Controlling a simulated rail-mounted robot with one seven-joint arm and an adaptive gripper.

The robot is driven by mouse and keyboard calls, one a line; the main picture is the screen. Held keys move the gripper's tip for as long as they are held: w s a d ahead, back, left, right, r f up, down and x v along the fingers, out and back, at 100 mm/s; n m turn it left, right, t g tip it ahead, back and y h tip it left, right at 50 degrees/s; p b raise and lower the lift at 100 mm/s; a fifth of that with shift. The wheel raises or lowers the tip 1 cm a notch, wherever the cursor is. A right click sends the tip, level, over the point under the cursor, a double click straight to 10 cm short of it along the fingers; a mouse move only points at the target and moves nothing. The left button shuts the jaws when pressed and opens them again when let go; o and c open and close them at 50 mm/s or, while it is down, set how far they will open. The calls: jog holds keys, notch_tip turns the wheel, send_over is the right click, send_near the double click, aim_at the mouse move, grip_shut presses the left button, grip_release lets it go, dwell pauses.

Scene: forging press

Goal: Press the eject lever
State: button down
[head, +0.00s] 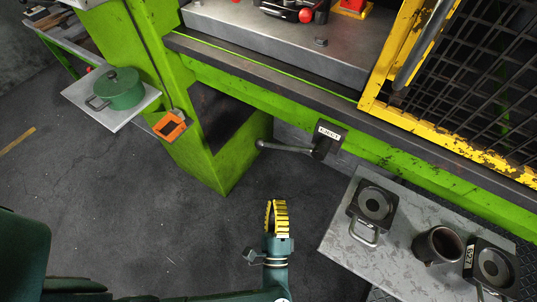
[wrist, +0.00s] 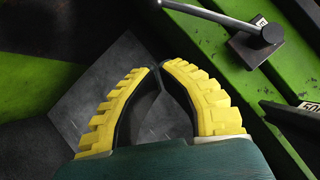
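The eject lever (head: 285,147) is a grey bar with a rounded end, sticking out leftward from a dark bracket (head: 322,143) labelled EJECT on the green press frame. In the wrist view the lever (wrist: 212,14) and its bracket (wrist: 258,42) are at the upper right. My gripper (head: 277,203) has yellow ribbed fingers and is below the lever in the head view, apart from it.
A grey table (head: 345,240) with dark die blocks (head: 374,203) and a cup (head: 438,245) is at the lower right. A green pot (head: 120,88) sits on a shelf at the left. A yellow mesh guard (head: 465,70) is at the upper right. Floor around my gripper is clear.

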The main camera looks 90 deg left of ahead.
jog(key=shift+a, duration=0.1)
jog(key=s+r+b+x, duration=0.1)
jog(key=s+x, duration=0.1)
jog(key=x, duration=1)
jog(key=shift+s+a+r, duration=0.15)
jog(key=shift+s+r, duration=0.05)
jog(key=shift+s, duration=0.1)
jog(key=shift+r, duration=0.15)
